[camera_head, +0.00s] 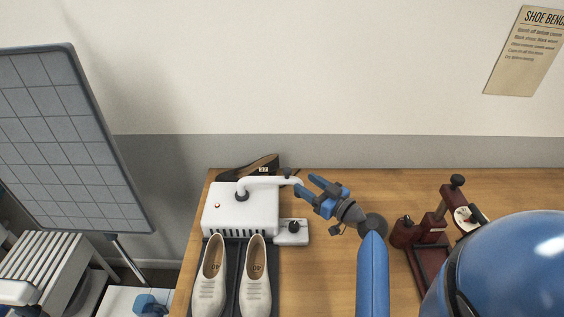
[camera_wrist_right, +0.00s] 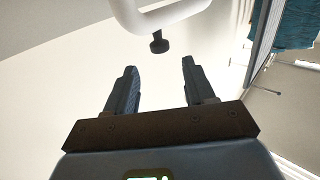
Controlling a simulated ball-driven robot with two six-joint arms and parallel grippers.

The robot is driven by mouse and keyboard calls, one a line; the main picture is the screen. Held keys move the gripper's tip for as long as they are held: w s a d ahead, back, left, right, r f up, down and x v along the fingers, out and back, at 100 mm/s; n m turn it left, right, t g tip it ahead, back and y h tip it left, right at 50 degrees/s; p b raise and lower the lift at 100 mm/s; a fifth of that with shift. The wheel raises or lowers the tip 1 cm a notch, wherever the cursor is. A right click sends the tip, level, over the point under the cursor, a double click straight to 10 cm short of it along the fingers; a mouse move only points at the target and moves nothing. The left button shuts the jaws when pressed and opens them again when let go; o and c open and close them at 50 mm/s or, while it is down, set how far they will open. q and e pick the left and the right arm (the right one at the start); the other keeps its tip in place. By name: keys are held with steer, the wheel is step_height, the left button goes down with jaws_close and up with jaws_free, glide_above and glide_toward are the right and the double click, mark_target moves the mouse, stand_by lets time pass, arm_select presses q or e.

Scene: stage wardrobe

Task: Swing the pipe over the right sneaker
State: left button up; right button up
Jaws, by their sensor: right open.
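The white pipe (camera_head: 262,182) rises from a black collar on a white box-shaped machine (camera_head: 240,222) and points right, with a dark knob (camera_head: 287,172) near its end. The right sneaker (camera_head: 256,275), off-white, lies in front of the machine on a dark mat, beside the left sneaker (camera_head: 209,276). The pipe's end is not above either shoe. My right gripper (camera_head: 306,187) is open and empty at the pipe's right end. In the right wrist view the knob (camera_wrist_right: 159,45) and pipe (camera_wrist_right: 165,15) are just beyond the spread fingertips (camera_wrist_right: 158,68). My left gripper is not visible.
A small switch box (camera_head: 292,232) with a black knob sits right of the machine. A dark shoe (camera_head: 250,166) lies behind it. A dark red stand (camera_head: 432,232) is at the right. Bare wooden bench (camera_head: 325,275) lies between. A tilted grid panel (camera_head: 65,130) stands at the left.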

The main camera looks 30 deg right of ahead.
mark_target(285, 169)
steer(key=p+x, duration=0.3)
steer(key=x, duration=0.6)
steer(key=shift+w+a+r, duration=0.1)
steer(key=shift+w+r, duration=0.05)
steer(key=shift+w, duration=0.15)
steer(key=shift+w+a+p, duration=0.2)
steer(key=shift+w+p, duration=0.1)
steer(key=shift+w, duration=0.25)
jaws_close()
